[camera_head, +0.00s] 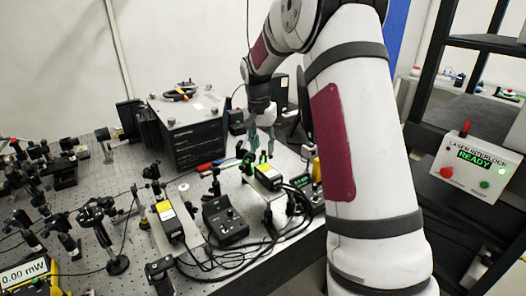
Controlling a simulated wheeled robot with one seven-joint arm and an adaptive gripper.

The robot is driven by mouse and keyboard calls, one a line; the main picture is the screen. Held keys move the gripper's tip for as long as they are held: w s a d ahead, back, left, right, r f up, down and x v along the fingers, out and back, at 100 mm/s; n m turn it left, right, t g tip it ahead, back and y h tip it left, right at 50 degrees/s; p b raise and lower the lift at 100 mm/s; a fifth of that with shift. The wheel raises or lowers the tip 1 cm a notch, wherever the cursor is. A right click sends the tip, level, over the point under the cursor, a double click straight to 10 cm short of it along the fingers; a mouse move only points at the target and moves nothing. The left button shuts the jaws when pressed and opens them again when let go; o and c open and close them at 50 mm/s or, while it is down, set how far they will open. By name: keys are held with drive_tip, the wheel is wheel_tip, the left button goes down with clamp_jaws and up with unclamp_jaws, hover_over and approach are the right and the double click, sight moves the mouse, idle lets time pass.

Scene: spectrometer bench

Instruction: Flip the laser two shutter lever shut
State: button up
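My gripper (261,146) points down above the far right part of the optical bench, just behind a black laser box with a yellow label (268,176). Its fingers are small and pale here, and whether they are apart or closed is unclear. I cannot tell whether they touch anything. Bright green parts show just below the fingertips. A second black laser box with a yellow label (167,221) stands further left and nearer. I cannot read which box is laser two. No shutter lever can be made out clearly.
A black controller (226,222) with cables lies between the laser boxes. Optics mounts (103,228) crowd the left bench. A large dark instrument (190,133) stands behind. The interlock panel (473,168) at right reads READY. A power meter (25,273) reads 0.00 mW.

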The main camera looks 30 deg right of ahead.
wheel_tip(320, 180, up, 9)
drive_tip(key=a, duration=0.1)
drive_tip(key=shift+s+a, duration=0.15)
drive_tip(key=shift+s, duration=0.2)
idle(0.3)
drive_tip(key=s+a+r+n+t, duration=0.1)
drive_tip(key=s+a+r+n, duration=0.25)
drive_tip(key=s+a, duration=0.3)
drive_tip(key=s+a+r+n+t, duration=0.1)
drive_tip(key=s+a+r+n, duration=0.1)
drive_tip(key=s+a+r, duration=0.5)
drive_tip(key=s+a+f+n+t, duration=0.1)
drive_tip(key=s+a+f+n, duration=0.1)
drive_tip(key=s, duration=0.7)
drive_tip(key=s+a+f+n+t+y, duration=0.1)
drive_tip(key=s+a+f+n, duration=0.2)
drive_tip(key=s, duration=0.6)
drive_tip(key=shift+s+a+f+t+y, duration=0.3)
drive_tip(key=shift+a+f, duration=0.1)
drive_tip(key=shift+f, duration=0.1)
